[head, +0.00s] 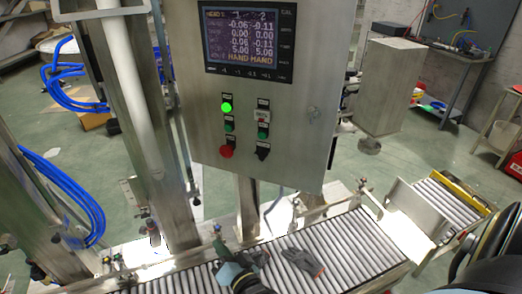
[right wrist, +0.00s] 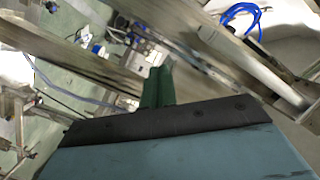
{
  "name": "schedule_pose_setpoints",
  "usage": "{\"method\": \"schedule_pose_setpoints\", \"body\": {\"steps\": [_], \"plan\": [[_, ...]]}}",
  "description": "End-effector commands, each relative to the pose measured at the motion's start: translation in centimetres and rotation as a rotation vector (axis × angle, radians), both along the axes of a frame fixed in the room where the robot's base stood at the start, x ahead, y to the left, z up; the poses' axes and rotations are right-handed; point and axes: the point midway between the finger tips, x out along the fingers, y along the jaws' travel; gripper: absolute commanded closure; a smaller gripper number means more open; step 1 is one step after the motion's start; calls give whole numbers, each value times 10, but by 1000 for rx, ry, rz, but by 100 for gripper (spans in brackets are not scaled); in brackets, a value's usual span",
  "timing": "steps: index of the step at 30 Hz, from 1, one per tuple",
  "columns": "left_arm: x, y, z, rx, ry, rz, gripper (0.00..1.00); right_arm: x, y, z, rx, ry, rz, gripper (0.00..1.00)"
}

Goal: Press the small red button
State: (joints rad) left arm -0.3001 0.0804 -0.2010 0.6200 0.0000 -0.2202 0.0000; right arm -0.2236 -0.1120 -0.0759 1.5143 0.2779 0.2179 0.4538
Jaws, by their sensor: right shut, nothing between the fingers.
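A grey control panel (head: 185,120) stands upright in the middle of the head view. A round red button (head: 226,152) sits at the bottom of its left column. Above it are a dark green button (head: 228,127) and a lit green one (head: 226,107). The right column has a pale square control with red marks (head: 262,115), a green button (head: 263,133) and a black switch (head: 263,152). My right gripper (head: 222,250) is low in front, below the panel and apart from it. Its green fingers (right wrist: 157,85) are shut and empty in the right wrist view. My left gripper is not seen.
A roller conveyor (head: 345,240) runs below the panel, with a dark glove (head: 303,262) on it. Steel posts with blue hoses (head: 75,90) stand at the left. The space directly in front of the panel's buttons looks clear.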

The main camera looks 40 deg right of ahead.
Motion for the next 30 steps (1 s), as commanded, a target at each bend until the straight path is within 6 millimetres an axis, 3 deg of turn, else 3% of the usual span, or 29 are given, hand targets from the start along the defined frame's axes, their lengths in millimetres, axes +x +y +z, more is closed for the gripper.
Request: {"method": "schedule_pose_setpoints", "body": {"steps": [1,6,9,12,15,18,30], "plan": [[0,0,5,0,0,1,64,9,-6,40,55,-87,-35,100],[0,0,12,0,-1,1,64,18,-32,152,236,-360,-127,100],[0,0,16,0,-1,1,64,12,-47,206,327,-499,-165,100],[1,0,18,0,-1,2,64,4,-60,246,396,-608,-189,100],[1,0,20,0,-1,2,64,-3,-69,270,440,-679,-204,100],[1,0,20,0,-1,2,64,-8,-74,282,462,-715,-211,100],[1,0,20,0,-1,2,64,-8,-75,284,466,-722,-211,100]]}}
